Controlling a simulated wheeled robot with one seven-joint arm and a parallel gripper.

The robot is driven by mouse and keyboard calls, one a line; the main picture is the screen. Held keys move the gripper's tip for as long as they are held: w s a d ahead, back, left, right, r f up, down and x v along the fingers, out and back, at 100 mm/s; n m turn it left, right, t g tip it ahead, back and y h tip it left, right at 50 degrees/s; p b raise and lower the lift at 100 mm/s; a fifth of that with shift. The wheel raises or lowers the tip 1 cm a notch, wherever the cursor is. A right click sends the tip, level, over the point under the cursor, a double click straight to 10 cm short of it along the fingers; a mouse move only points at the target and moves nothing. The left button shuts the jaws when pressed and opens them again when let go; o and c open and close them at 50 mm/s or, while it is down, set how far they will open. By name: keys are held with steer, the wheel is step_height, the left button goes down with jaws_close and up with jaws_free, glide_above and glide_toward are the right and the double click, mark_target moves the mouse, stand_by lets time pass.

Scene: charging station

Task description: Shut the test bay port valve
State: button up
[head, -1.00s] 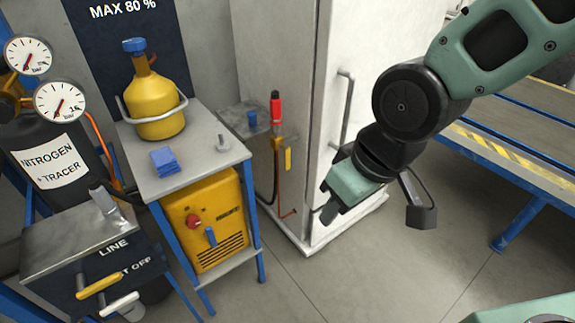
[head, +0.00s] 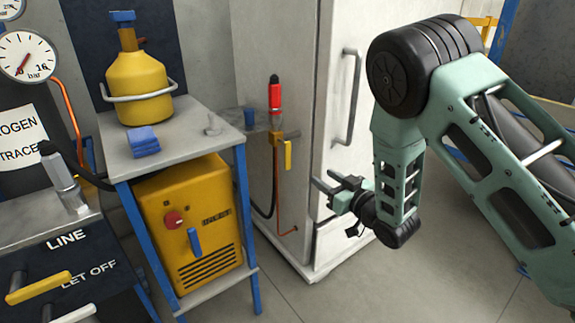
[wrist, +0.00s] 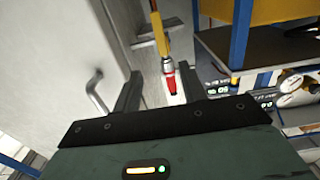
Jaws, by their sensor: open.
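A brass fitting (head: 284,134) with a yellow lever (head: 288,155) sits on the side of the white cabinet, under a red-capped upright part (head: 274,95). I take it to be the test bay port valve; no label on it is readable. The lever hangs straight down, along the copper pipe below. My gripper (head: 323,179) is open and empty, a little right of and below the lever, in front of the cabinet, apart from it. In the wrist view the red part (wrist: 169,82) shows between the open fingers (wrist: 158,68), with a yellow-brass piece (wrist: 157,28) beyond it.
The white cabinet (head: 285,60) has a door handle (head: 349,95) close above my gripper. A blue-framed table (head: 185,155) with a yellow bottle (head: 138,88) stands left, a yellow machine (head: 190,215) under it. A panel with handles (head: 38,287) is front left. Floor is clear in front.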

mark_target(289, 154)
steer(key=b+x, duration=0.2)
steer(key=x, duration=1.5)
steer(key=shift+w+a+r, duration=0.1)
steer(key=shift+w+a, duration=0.05)
jaws_close()
